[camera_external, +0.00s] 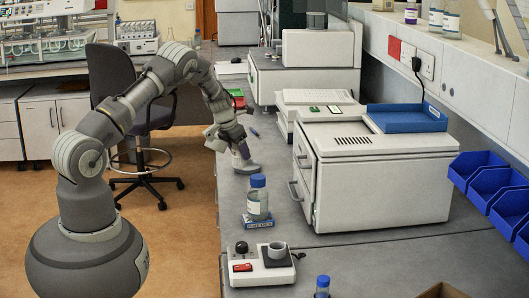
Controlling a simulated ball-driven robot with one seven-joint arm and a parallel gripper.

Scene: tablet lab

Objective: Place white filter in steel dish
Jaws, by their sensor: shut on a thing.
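My gripper (241,153) is at the end of my arm, low over the left edge of the grey bench and pointing down. It is shut on a small pale thing, which looks to be the white filter, mostly hidden by the fingers. A flat, round grey thing (249,169), which looks to be the steel dish, is on the bench right below the fingertips. Whether the held thing touches it is too small to tell.
A blue-capped bottle (258,201) stands in front of my gripper on a blue base. A white device with a black knob (257,265) is nearer. A large white instrument (368,172) stands to the right.

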